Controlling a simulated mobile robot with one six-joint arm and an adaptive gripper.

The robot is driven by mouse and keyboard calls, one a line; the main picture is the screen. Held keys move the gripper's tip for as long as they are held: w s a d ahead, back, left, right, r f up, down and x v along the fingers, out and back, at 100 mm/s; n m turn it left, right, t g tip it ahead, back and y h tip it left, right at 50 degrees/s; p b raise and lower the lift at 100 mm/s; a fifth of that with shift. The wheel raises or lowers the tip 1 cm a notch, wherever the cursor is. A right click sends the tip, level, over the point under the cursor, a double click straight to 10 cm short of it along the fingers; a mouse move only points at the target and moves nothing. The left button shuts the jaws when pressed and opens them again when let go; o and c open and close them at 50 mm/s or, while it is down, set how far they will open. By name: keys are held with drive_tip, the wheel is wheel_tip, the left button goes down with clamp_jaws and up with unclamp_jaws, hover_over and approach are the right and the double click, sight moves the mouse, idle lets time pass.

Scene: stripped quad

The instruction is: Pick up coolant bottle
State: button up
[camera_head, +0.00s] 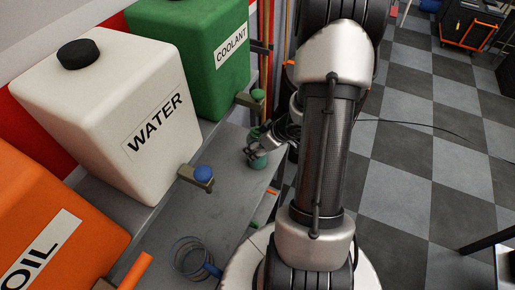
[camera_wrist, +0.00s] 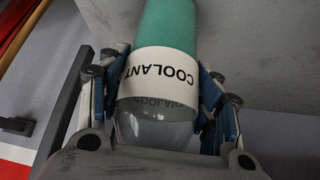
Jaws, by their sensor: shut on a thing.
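The coolant bottle (camera_wrist: 168,34) is teal-green with a white label reading COOLANT and a clear lower end nearest the wrist camera. My gripper (camera_wrist: 158,85) is shut on it, with one finger on each side around the label. In the head view my gripper (camera_head: 256,150) is beside the grey shelf, below the green coolant tank (camera_head: 190,55). The bottle (camera_head: 259,162) shows there as a small green shape at the fingers, partly hidden by them. I cannot tell whether the bottle touches the shelf.
A white water tank (camera_head: 110,120) with a blue-knobbed tap (camera_head: 203,174) and an orange oil tank (camera_head: 45,215) stand along the left. Checkered floor (camera_head: 420,140) lies open at right.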

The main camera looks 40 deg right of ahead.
drive_tip(key=c, duration=0.8)
drive_tip(key=shift+c, duration=0.8)
drive_tip(key=shift+r, duration=0.1)
